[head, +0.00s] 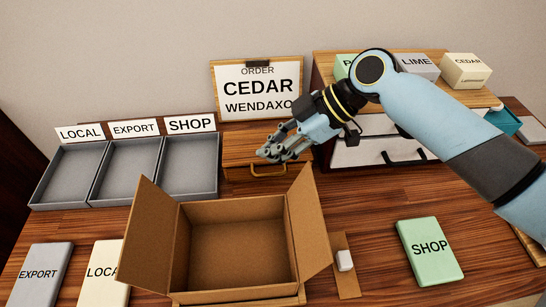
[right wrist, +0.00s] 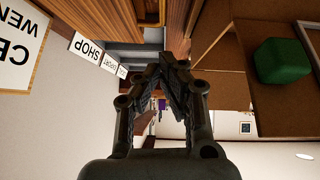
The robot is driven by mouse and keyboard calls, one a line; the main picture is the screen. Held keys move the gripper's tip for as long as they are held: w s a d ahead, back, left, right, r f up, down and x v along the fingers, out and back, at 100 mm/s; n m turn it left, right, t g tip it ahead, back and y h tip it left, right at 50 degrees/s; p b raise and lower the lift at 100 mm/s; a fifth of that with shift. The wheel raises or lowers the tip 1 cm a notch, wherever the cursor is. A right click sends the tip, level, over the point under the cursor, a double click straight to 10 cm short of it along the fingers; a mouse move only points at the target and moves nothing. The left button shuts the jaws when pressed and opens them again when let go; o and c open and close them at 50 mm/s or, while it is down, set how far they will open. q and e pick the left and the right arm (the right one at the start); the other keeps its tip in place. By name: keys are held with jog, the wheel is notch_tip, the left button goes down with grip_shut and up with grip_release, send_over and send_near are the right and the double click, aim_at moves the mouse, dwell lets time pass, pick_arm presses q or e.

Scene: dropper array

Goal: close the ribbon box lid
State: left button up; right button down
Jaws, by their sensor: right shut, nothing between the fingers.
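No box in view is labelled ribbon. A low wooden box (head: 240,150) with a brass handle (head: 268,171) stands behind the cardboard box, below the order sign; I cannot tell whether it is the ribbon box or how its lid stands. My right gripper (head: 268,155) is in front of it in the head view and hides part of it; contact cannot be told. The gripper is shut and empty; its closed fingers (right wrist: 168,75) also show in the right wrist view. My left gripper is not in view.
An open cardboard box (head: 238,210) with raised flaps fills the front middle. Grey trays (head: 190,165) stand at left. A shelf unit (head: 350,152) stands behind my right arm. A green SHOP carton (head: 430,250) lies at right. A green block (right wrist: 281,61) shows in the wrist view.

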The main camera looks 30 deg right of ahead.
aim_at(254, 173)
notch_tip(254, 173, down, 3)
jog(key=shift+w+r, duration=0.15)
jog(key=shift+f, duration=0.4)
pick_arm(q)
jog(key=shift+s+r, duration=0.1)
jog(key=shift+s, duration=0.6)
pick_arm(e)
jog(key=shift+f, duration=0.3)
